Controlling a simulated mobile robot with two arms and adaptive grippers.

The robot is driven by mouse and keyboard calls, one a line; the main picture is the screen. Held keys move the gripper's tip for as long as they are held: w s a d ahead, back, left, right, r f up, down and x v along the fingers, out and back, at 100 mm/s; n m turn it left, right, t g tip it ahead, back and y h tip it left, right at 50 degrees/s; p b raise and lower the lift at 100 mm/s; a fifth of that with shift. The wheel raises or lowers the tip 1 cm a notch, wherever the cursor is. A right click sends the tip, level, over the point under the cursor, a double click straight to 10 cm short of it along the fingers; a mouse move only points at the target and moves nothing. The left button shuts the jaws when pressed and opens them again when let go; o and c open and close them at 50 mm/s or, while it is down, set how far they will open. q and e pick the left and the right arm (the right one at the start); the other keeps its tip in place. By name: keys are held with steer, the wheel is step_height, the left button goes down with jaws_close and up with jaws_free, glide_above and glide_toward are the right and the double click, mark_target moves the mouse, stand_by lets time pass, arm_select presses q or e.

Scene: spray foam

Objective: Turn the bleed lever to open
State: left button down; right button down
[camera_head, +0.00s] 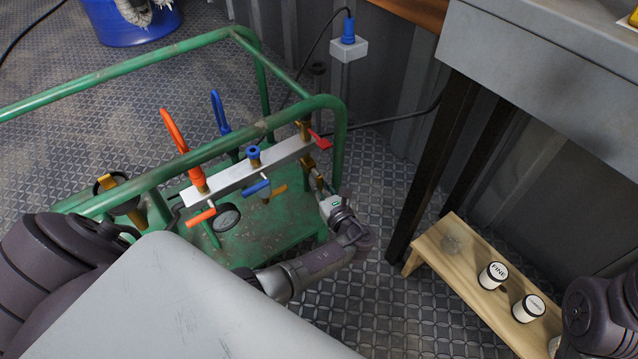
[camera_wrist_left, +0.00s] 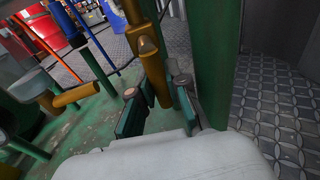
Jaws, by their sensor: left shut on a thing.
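A silver manifold bar (camera_head: 232,178) is fixed on the green cart frame, with an orange lever (camera_head: 201,217), a blue lever (camera_head: 256,187) and a red lever (camera_head: 321,139). A brass fitting (camera_head: 308,163) hangs below its right end. My left gripper (camera_head: 322,190) is at this fitting, its fingertips partly hidden in the head view. In the left wrist view, its green-padded fingers (camera_wrist_left: 157,92) are shut on the brass bleed lever (camera_wrist_left: 155,74), one on each side. No label on it is visible. My right arm shows at the lower right; its gripper is out of view.
A green cart post (camera_wrist_left: 213,60) stands close to the right of my left fingers. A gauge (camera_head: 226,217) sits below the bar. A wooden bench (camera_head: 436,249) with white canisters (camera_head: 493,275) stands at right, near a grey table (camera_head: 540,70).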

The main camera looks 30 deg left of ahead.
arm_select(q)
steer(key=c, duration=1.1)
jaws_free()
steer(key=shift+c, duration=0.2)
steer(key=shift+r, duration=0.1)
steer(key=v, duration=0.8)
steer(key=shift+a, duration=0.1)
